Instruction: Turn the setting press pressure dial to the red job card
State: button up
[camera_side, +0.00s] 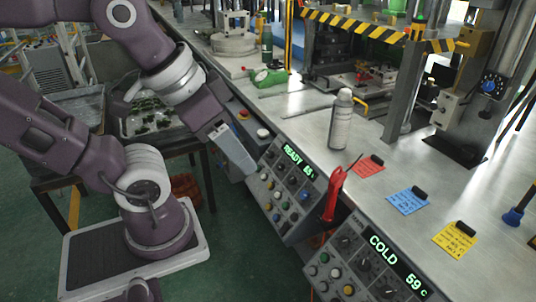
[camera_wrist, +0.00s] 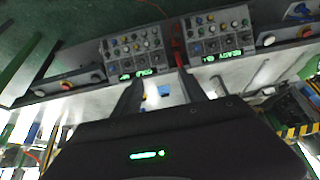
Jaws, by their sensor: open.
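The red job card (camera_side: 368,166) lies on the bench top with a black clip at its edge. A round dial with a blue centre (camera_side: 489,86) is on the machine at the right; I cannot tell if it is the setting press pressure dial. Knobs also sit on the READY panel (camera_side: 287,190) and the COLD panel (camera_side: 372,262), on the bench front. My gripper (camera_side: 243,163) is just left of the READY panel in the side view, apart from it. In the wrist view my gripper (camera_wrist: 161,74) has its fingers spread, with nothing seen between them.
A blue card (camera_side: 407,201) and a yellow card (camera_side: 455,239) lie right of the red one. A spray bottle (camera_side: 341,120) stands upright on the bench. A red-handled tool (camera_side: 332,195) hangs between the panels. Striped guards (camera_side: 370,28) edge the press behind.

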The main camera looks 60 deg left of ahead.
jog(key=w+a+r+n+t+y, duration=0.1)
jog(key=w+a+y, duration=0.1)
jog(key=w+a, duration=0.6)
jog(key=w+a+r+n+y, duration=0.2)
jog(key=w+a+y, duration=0.1)
jog(key=w+a, duration=0.45)
jog(key=m+h, duration=0.1)
jog(key=m, duration=0.4)
send_over(268, 154)
jog(key=w+d, duration=0.2)
notch_tip(268, 154, down, 22)
jog(key=s+f, duration=0.1)
jog(key=f, duration=0.4)
jog(key=s+a+f+g+h, duration=0.1)
jog(key=f, duration=0.4)
jog(key=s+f+h, duration=0.1)
jog(key=f, duration=0.5)
jog(key=shift+a+m+g, duration=0.3)
jog(key=shift+a+m, duration=0.1)
jog(key=shift+w+f, duration=0.25)
jog(key=shift+f, duration=0.1)
grip_shut()
